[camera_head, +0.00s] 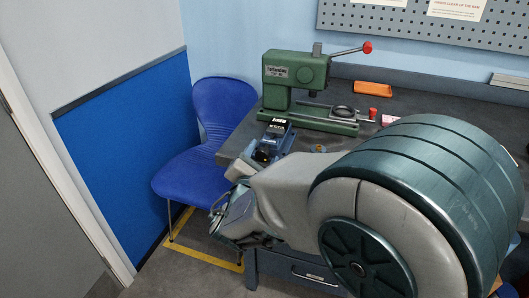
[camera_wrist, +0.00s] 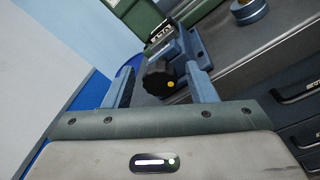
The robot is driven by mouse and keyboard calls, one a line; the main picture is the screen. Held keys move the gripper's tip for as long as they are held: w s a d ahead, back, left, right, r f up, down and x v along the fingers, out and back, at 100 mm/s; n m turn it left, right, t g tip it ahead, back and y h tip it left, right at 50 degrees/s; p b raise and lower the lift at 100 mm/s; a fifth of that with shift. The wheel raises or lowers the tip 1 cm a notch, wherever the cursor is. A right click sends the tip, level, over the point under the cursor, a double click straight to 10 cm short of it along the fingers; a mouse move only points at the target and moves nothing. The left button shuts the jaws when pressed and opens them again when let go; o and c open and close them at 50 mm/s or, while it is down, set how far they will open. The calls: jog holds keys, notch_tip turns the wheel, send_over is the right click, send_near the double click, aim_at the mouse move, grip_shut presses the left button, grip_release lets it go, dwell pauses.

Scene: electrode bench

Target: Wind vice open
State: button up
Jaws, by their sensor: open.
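The blue vice (camera_head: 273,140) sits at the left end of the dark bench, below the green press. It also shows in the wrist view (camera_wrist: 190,46), with a black lobed knob (camera_wrist: 158,77) that carries a yellow dot. My gripper (camera_wrist: 162,85) is open, with one finger on each side of the knob. A gap shows between the left finger and the knob; I cannot tell whether the right finger touches it. In the head view my arm hides much of the bench front, and the knob is hard to make out beside my gripper.
A green press (camera_head: 290,84) with a red-tipped lever stands behind the vice. An orange tray (camera_head: 373,88) lies near the wall. A blue chair (camera_head: 218,110) stands close to the bench's left end. Drawers (camera_wrist: 300,95) lie under the bench at right in the wrist view.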

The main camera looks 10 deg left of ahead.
jog(key=shift+w, duration=0.55)
jog(key=c, duration=1)
jog(key=shift+o, duration=0.3)
